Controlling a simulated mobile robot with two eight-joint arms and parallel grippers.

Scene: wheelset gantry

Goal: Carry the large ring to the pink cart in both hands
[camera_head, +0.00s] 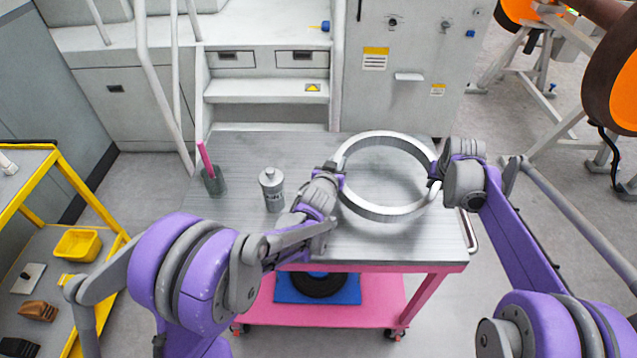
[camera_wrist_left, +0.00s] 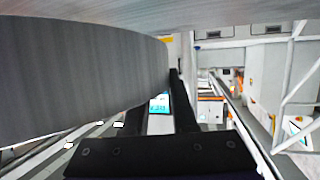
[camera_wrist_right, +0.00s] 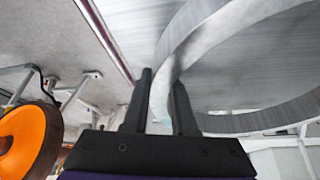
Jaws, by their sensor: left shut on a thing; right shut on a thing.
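The large ring (camera_head: 384,214) is a bright metal hoop over the right part of the pink cart's grey top (camera_head: 240,222). Whether it touches the top or hangs just above it, I cannot tell. My left gripper (camera_head: 337,174) is shut on the ring's left side. In the left wrist view the ring wall (camera_wrist_left: 85,75) fills the upper left by the fingers. My right gripper (camera_head: 434,180) is shut on the ring's right side. In the right wrist view the ring (camera_wrist_right: 190,40) passes between the fingers (camera_wrist_right: 163,100). The cart's pink lower shelf (camera_head: 300,312) shows below.
A grey canister (camera_head: 272,190) and a cup (camera_head: 214,182) with a pink stick stand on the cart's left part. A yellow-framed trolley (camera_head: 112,250) is at the left. Grey cabinets with steps (camera_head: 270,90) stand behind. An orange wheel (camera_head: 612,85) is at the right.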

